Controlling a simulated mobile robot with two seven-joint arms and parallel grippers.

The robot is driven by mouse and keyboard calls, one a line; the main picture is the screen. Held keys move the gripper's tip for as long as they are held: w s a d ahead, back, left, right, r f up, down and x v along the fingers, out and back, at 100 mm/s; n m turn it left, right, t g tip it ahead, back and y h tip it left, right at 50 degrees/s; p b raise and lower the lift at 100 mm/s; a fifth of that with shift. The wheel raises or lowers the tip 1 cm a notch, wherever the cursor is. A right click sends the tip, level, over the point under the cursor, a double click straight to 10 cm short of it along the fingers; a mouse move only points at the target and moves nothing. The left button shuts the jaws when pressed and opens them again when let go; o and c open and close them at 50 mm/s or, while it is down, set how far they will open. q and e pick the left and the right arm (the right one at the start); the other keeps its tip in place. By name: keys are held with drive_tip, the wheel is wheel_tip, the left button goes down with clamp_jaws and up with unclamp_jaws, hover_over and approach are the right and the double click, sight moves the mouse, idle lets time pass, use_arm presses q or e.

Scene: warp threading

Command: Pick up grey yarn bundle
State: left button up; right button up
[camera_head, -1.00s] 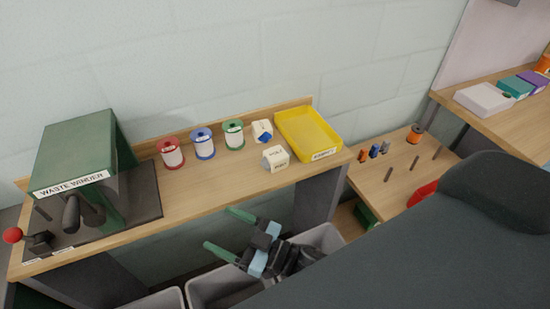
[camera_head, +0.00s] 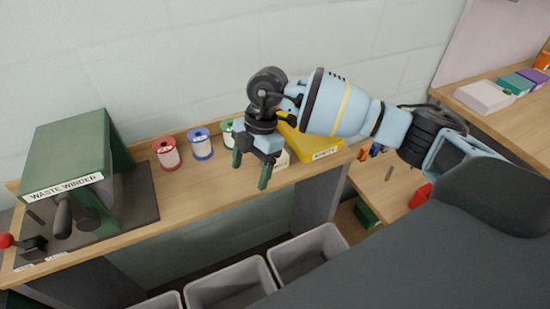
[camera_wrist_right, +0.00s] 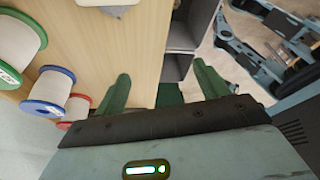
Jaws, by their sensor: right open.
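I cannot make out a grey yarn bundle for certain in either view. My right gripper (camera_head: 250,170) hangs with its green fingers pointing down over the front part of the shelf, and it is open and empty. A small cream block (camera_head: 283,159) is partly hidden behind the gripper. A pale object with a greyish underside (camera_wrist_right: 119,8) is cut off at the top of the right wrist view. My left gripper is not in view.
Red (camera_head: 167,155), blue (camera_head: 201,145) and green (camera_head: 227,132) rimmed spools stand along the shelf's back. A green waste winder (camera_head: 70,150) is at left. A yellow tray (camera_head: 318,152) is partly behind my arm. Grey bins (camera_head: 232,285) stand below. The shelf's middle front is clear.

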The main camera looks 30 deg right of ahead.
sight(282, 163)
drive_tip(key=w+d+r+m+h, duration=0.1)
drive_tip(key=d, duration=0.1)
drive_tip(key=w+d+r+m+h, duration=0.1)
drive_tip(key=d+r, duration=0.1)
drive_tip(key=d, duration=0.1)
drive_tip(key=w+d+r+m+t+h, duration=0.1)
drive_tip(key=d, duration=0.2)
drive_tip(key=shift+w+d+r+h, duration=0.1)
drive_tip(key=shift+w+r+h, duration=0.1)
drive_tip(key=shift+w+h, duration=0.1)
drive_tip(key=shift+f, duration=1.2)
drive_tip(key=shift+w+d+f, duration=0.1)
drive_tip(key=shift+f, duration=0.8)
drive_tip(key=shift+w+d+f, duration=0.15)
drive_tip(key=shift+f, duration=0.8)
drive_tip(key=shift+w+d+f, duration=0.1)
drive_tip(key=shift+f, duration=0.8)
drive_tip(key=shift+c, duration=0.3)
drive_tip(key=c, duration=1)
